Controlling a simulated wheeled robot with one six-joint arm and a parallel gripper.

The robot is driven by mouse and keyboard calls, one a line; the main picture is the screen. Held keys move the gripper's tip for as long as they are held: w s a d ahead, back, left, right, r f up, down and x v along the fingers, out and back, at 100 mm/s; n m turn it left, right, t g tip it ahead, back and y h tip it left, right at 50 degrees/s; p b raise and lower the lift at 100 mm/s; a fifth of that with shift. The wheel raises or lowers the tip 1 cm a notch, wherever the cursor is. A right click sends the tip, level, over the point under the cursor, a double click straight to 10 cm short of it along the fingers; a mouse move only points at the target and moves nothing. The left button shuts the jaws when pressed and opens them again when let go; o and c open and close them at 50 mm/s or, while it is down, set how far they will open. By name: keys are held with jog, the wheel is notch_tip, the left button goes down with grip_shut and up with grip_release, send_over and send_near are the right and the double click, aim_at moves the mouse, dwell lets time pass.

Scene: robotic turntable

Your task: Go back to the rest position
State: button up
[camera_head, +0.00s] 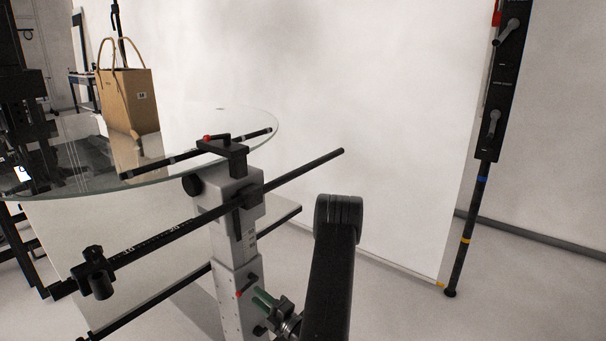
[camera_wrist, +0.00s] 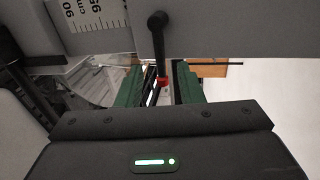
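My gripper (camera_wrist: 160,88) shows two green fingers in the wrist view, apart with a gap between them. A black lever with a red part (camera_wrist: 161,81) lines up with that gap; I see no finger pressed against it. In the head view my gripper (camera_head: 264,299) is low, beside the grey column (camera_head: 223,258) of the turntable stand, close to a small red-tipped lever (camera_head: 246,285). The round glass turntable top (camera_head: 90,188) is above and to the left, with a brown paper bag (camera_head: 128,102) standing on it.
A long black bar (camera_head: 300,176) crosses the column and carries a black clamp (camera_head: 95,272) at its left end. A black pole (camera_head: 471,225) stands at the right before the white backdrop (camera_head: 390,90). Bare floor (camera_head: 530,290) is open at the lower right.

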jog(key=x, duration=0.4)
jog(key=shift+w+a, duration=0.15)
jog(key=v, duration=1.4)
jog(key=w+a+n, duration=0.1)
jog(key=w+a, duration=0.1)
jog(key=a, duration=0.1)
jog(key=w+a+r+n+b, duration=0.1)
jog(key=w+a, duration=0.2)
jog(key=a, duration=0.1)
jog(key=w+a+n+b, duration=0.1)
jog(key=w+a, duration=0.2)
jog(key=shift+w+a+r+g+y, duration=0.25)
jog(key=shift+a+r+g+y, duration=0.05)
jog(key=shift+a+g, duration=0.1)
jog(key=shift+n, duration=0.3)
